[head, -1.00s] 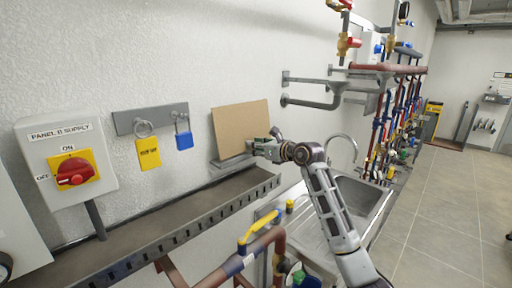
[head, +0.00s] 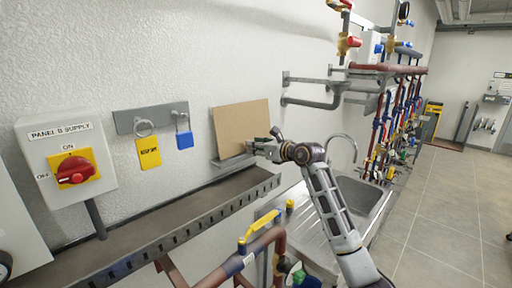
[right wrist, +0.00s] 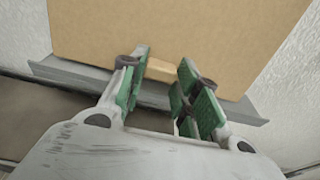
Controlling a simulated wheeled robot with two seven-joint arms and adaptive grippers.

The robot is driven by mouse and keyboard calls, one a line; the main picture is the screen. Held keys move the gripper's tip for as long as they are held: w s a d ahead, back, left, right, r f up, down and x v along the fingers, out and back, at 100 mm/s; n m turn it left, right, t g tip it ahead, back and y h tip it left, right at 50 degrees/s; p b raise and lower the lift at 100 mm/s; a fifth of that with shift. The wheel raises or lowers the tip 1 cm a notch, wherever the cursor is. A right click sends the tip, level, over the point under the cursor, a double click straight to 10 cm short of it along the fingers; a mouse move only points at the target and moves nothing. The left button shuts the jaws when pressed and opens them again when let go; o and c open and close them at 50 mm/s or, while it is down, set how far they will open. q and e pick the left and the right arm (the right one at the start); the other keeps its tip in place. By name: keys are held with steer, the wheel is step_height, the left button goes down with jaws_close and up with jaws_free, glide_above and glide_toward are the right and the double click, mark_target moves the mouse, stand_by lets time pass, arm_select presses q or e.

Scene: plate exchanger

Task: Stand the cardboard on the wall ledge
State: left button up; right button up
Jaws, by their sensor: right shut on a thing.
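The cardboard (head: 241,128) is a flat tan sheet standing nearly upright against the wall, tilted slightly in the head view. Its lower edge is at the small grey wall ledge (head: 228,162). In the right wrist view the cardboard (right wrist: 180,35) fills the top and the ledge (right wrist: 75,73) runs beneath it. Whether the edge rests fully on the ledge is hard to tell. My right gripper (head: 258,146) is at the lower right of the cardboard. Its green-padded fingers (right wrist: 160,80) are shut on a tan part at the lower edge. My left gripper is not in view.
A long grey cable tray (head: 165,215) runs along the wall below the ledge. A padlock (head: 185,140) and yellow tag (head: 149,153) hang left of the cardboard. A sink (head: 355,195) and pipes stand to the right. The yellow-handled valve (head: 258,228) is in front.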

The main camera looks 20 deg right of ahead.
steer(key=shift+a+f, duration=0.2)
steer(key=shift+f, duration=0.7)
steer(key=o, duration=1)
steer(key=shift+o, duration=0.6)
steer(key=shift+w+d+f, duration=0.1)
steer(key=shift+w, duration=0.05)
steer(key=shift+g, duration=0.3)
steer(key=shift+s, duration=0.2)
steer(key=shift+s+d, duration=0.1)
steer(key=shift+s, duration=0.2)
steer(key=r+v, duration=0.1)
steer(key=v, duration=1)
steer(key=shift+d+r, duration=0.25)
